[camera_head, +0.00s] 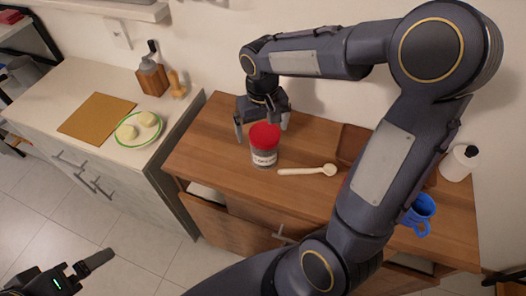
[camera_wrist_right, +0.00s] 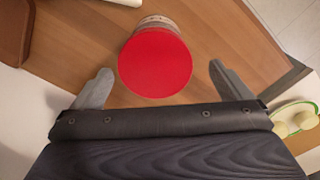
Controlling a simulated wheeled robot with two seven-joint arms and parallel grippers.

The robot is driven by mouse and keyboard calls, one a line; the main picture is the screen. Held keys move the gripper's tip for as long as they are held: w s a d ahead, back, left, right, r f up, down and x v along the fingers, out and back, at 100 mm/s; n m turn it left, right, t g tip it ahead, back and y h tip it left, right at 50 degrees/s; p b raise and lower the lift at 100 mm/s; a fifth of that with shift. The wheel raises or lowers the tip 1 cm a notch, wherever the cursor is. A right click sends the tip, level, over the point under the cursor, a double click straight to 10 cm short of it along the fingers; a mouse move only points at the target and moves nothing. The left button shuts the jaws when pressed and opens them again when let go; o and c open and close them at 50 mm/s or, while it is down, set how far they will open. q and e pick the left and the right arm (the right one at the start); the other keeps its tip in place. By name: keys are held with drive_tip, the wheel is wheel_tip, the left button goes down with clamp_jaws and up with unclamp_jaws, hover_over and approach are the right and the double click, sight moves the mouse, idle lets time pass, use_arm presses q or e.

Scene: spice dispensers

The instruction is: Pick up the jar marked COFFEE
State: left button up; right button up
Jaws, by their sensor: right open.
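A jar (camera_head: 264,157) with a red lid and a white label stands upright on the wooden counter. The label is too small to read surely. In the right wrist view the jar's red lid (camera_wrist_right: 155,62) lies ahead of and between the two fingers. My right gripper (camera_head: 262,128) is open, just behind the jar in the head view, with its fingers apart at either side. It also shows in the right wrist view (camera_wrist_right: 157,82). My left gripper (camera_head: 82,269) is at the lower left of the head view, far from the jar; its jaw state is unclear.
A wooden spoon (camera_head: 308,170) lies right of the jar. A brown tray (camera_head: 352,143) and blue mug (camera_head: 419,214) are farther right, partly behind my right arm. A white bottle (camera_head: 459,163) stands at the far right. A plate (camera_head: 157,136) and cutting board (camera_head: 97,117) are on the left counter.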

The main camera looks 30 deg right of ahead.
drive_tip(key=f, duration=0.4)
drive_tip(key=f+p, duration=0.1)
drive_tip(key=f, duration=0.2)
drive_tip(key=shift+s+d+f, duration=0.1)
drive_tip(key=shift+d+f, duration=0.1)
drive_tip(key=shift+f, duration=0.15)
drive_tip(key=c, duration=1.4)
drive_tip(key=shift+c, duration=0.3)
drive_tip(key=shift+r, duration=0.15)
